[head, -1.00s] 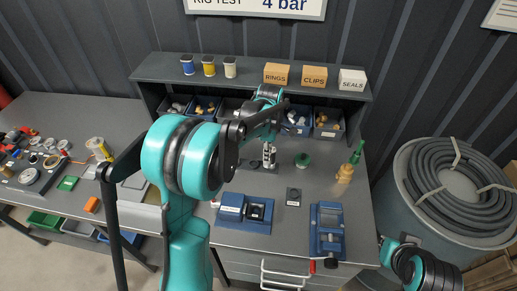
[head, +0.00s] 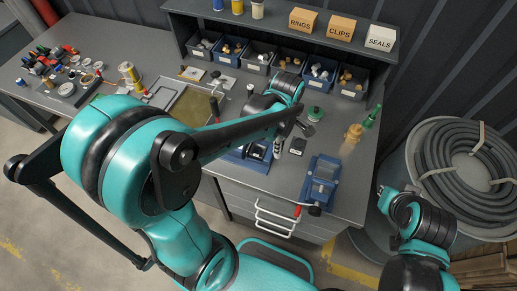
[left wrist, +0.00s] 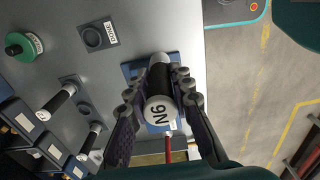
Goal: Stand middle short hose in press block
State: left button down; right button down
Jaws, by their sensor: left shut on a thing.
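My left gripper (left wrist: 158,92) is shut on a short black hose (left wrist: 160,76) with white ends; the near end is marked N6. In the left wrist view the hose is in front of a blue block (left wrist: 133,70) and hides much of it. I cannot tell whether hose and block touch. Two other short hoses (left wrist: 57,102) (left wrist: 90,142) stand at the lower left of the wrist view. My right gripper does not show clearly.
A blue vise-like fixture (head: 320,182) stands at the bench's front right. A dark DOME plate (left wrist: 97,35) and a green disc (left wrist: 24,45) lie near the held hose. Parts bins (head: 289,64) line the back. A drum with coiled hose (head: 455,160) stands at right.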

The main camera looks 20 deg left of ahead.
pick_arm(q)
jog(key=w+a+f+b, duration=0.1)
jog(key=a+f, duration=0.1)
jog(key=f, duration=0.1)
jog(key=a+f, duration=0.2)
jog(key=a, duration=0.1)
jog(key=w+a+f+b, duration=0.1)
jog(key=a+f, duration=0.2)
jog(key=shift+w+a+f+b, duration=0.2)
jog(key=shift+w+f+b, duration=0.1)
jog(key=shift+f+b, duration=0.05)
jog(key=shift+w+f, duration=0.1)
jog(key=shift+f, duration=0.3)
jog(key=shift+f, duration=0.1)
jog(key=c, duration=1.3)
grip_release()
jog(key=shift+c, duration=0.2)
